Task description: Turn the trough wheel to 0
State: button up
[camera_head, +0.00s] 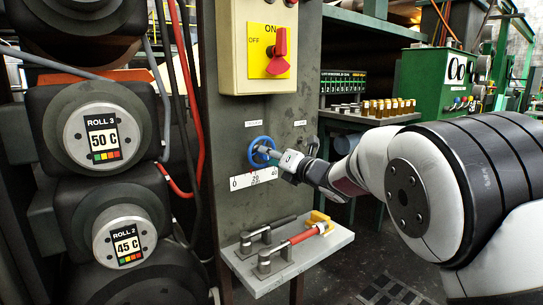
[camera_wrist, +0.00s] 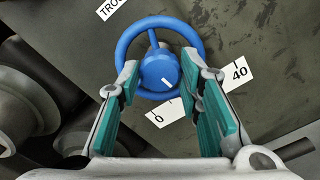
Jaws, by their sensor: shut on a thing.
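The blue trough wheel (camera_head: 261,151) is on the dark panel, above a white scale strip (camera_head: 241,182) reading 0, 20 and 40. In the wrist view the wheel (camera_wrist: 124,43) is seen face on, with a round hub (camera_wrist: 158,70) bearing a short white mark. The mark slants toward the lower right, between the 0 and the 40; the strip's middle is partly hidden by my finger. My gripper (camera_wrist: 160,66) is shut on the wheel, its teal-padded fingers on either side of the hub. In the head view my gripper (camera_head: 272,155) reaches the wheel from the right.
Below the wheel, a grey shelf (camera_head: 335,240) carries a black-handled lever (camera_head: 270,230) and a red-handled lever (camera_head: 298,240). Above is a cream box with a red switch (camera_head: 277,55). Rolls labelled 3 (camera_head: 103,138) and 2 (camera_head: 126,240) stand at left, with cables beside the panel.

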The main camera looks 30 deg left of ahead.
jog(key=n+p, duration=0.3)
jog(key=n, duration=0.7)
jog(key=n+p, duration=0.3)
jog(key=n, duration=0.8)
jog(key=n+p, duration=0.4)
jog(key=n, duration=0.7)
jog(key=shift+s+f, duration=0.15)
jog(key=shift+f, duration=0.2)
jog(key=m+b, duration=0.1)
jog(key=m, duration=0.4)
jog(key=m+b, duration=0.1)
jog(key=m, duration=0.4)
jog(key=m+b, duration=0.1)
jog(key=m, duration=0.4)
jog(key=shift+r+b, duration=0.25)
jog(key=shift+b, duration=0.15)
